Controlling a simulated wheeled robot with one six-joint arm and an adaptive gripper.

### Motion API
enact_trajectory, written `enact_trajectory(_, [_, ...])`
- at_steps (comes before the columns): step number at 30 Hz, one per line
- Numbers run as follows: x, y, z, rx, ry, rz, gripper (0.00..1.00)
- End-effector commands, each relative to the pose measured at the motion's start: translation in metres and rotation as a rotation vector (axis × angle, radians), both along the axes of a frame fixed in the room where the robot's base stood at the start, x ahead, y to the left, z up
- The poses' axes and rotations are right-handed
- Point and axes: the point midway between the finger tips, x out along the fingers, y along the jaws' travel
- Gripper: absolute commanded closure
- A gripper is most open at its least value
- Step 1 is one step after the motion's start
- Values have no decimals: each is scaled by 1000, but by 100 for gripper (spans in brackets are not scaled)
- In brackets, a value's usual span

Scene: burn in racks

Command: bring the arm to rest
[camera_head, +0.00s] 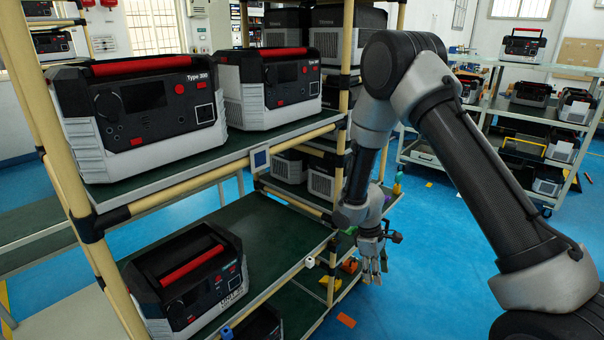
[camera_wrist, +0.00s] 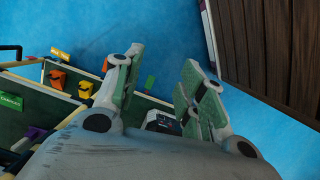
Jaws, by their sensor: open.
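My gripper (camera_head: 373,270) hangs from my arm in the middle of the head view, pointing down over the blue floor just right of the rack. In the wrist view my gripper (camera_wrist: 160,92) shows two green-and-grey fingers spread apart, with nothing between them but floor and part of a dark box further off. My arm bends at an elbow high in the head view and comes down past the rack's right side. I see no contact between the gripper and the rack, though the gap is hard to judge.
The rack (camera_head: 160,198) holds red-handled units, two on the upper shelf and one (camera_head: 190,282) below. A cart (camera_head: 470,150) stands behind. Blue floor is open between.

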Motion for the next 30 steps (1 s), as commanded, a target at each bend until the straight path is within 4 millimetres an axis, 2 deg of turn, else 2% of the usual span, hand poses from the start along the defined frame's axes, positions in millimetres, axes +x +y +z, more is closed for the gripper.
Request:
enact_trajectory(1, [-5,-13,38,-16,-13,-82,60])
enact_trajectory(3, [-21,-30,83,-38,-15,-197,60])
enact_trajectory(5, [-36,-44,119,-50,-18,-289,60])
enact_trajectory(6, [-47,-52,141,-52,-21,-347,60])
enact_trajectory(9, [-79,-70,193,-49,-31,-483,60])
enact_trajectory(12, [-112,-84,237,-30,-46,-600,60])
enact_trajectory(15, [-145,-96,274,8,-73,-697,60])
enact_trajectory(21, [-200,-112,329,129,-185,-832,60])
enact_trajectory(25, [-222,-121,357,220,-317,-884,60])
enact_trajectory(30, [-236,-134,390,301,-480,-919,60])
